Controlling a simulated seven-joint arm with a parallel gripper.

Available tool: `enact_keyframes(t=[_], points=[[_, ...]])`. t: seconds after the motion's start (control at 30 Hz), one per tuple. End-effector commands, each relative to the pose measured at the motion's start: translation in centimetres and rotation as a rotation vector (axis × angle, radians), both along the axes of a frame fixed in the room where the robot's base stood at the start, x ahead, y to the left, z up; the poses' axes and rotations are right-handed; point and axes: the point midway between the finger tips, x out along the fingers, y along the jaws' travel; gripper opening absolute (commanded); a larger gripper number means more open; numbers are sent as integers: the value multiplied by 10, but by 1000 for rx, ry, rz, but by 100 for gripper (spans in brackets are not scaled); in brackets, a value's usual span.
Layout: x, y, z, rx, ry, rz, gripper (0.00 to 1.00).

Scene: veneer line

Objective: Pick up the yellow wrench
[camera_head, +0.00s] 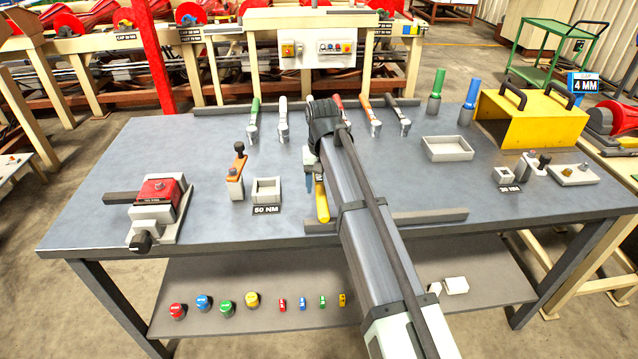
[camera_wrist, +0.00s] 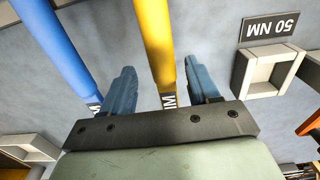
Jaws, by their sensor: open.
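The yellow wrench (camera_head: 322,201) lies on the grey workbench, its handle end showing just left of my arm in the head view; the rest is hidden behind the arm. In the wrist view the yellow handle (camera_wrist: 155,40) runs down between the two blue fingers of my gripper (camera_wrist: 158,85). The fingers are open, one on each side, with visible gaps. I cannot tell how far the fingertips are above or around the handle. In the head view one blue finger (camera_head: 309,181) shows beside the wrench.
A blue handle (camera_wrist: 62,50) lies beside the yellow one in the wrist view. The 50 NM socket block (camera_head: 266,190) stands left of the wrench. Several coloured-handled tools, including a green one (camera_head: 254,110), lie along the back. A tray (camera_head: 448,149) sits right of my arm.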

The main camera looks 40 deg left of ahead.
Motion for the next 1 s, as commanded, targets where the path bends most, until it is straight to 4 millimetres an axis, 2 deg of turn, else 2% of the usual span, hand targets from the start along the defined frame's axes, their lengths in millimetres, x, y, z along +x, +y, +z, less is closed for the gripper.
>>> enact_keyframes(t=[0.23,0.5,1.0], points=[[-3,2,-32,-1,1,0,60],[-2,3,-35,1,-1,0,60],[-2,3,-35,1,-1,0,13]])
